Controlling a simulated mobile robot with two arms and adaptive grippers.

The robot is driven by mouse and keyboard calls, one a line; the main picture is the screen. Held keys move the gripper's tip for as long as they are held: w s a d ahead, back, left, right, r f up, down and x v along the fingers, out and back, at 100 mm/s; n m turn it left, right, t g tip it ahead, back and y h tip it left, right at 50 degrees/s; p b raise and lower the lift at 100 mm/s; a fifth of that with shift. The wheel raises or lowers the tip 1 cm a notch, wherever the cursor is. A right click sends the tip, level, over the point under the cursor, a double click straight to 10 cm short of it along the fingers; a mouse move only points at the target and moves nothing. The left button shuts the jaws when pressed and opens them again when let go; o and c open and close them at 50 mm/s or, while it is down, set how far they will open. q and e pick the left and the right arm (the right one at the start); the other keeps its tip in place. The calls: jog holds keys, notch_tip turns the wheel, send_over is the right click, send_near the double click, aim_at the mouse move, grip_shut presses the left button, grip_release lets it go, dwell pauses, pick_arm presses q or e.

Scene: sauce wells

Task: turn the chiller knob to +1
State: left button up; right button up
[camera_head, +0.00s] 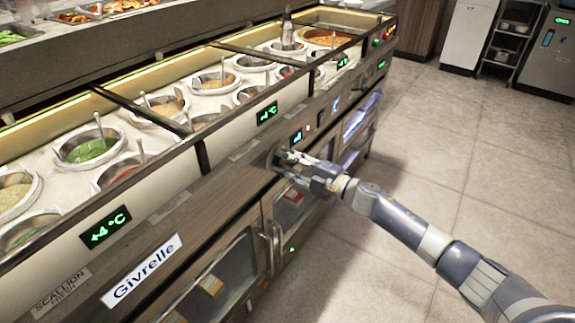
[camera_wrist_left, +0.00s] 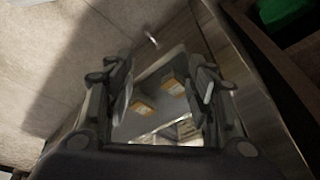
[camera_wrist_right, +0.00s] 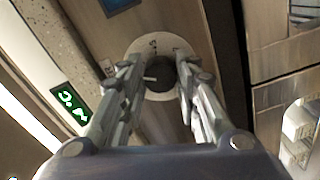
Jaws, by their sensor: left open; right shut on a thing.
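The chiller knob (camera_wrist_right: 160,78) is a dark round knob with a white pointer mark, on a pale round dial plate (camera_wrist_right: 178,46) with small markings too blurred to read. My right gripper (camera_wrist_right: 157,80) is shut on the knob, one finger at each side. In the head view my right gripper (camera_head: 284,160) is at the counter's front panel and hides most of the knob. My left gripper (camera_wrist_left: 160,85) shows only in its own wrist view. It is open and empty, in front of a glass door (camera_wrist_left: 150,122).
A door handle (camera_head: 272,248) sticks out below. The tiled floor (camera_head: 440,170) is clear.

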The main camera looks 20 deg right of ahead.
jog(key=n+b, duration=0.1)
jog(key=n, duration=0.3)
jog(key=shift+n, duration=0.4)
pick_arm(q)
jog(key=v, duration=0.5)
jog(key=shift+w+b, duration=0.15)
jog(key=shift+b, duration=0.15)
pick_arm(e)
jog(key=shift+n, duration=0.3)
jog(key=shift+a, duration=0.1)
jog(key=o, duration=1.1)
jog(key=shift+c, duration=0.2)
jog(key=v, duration=1.2)
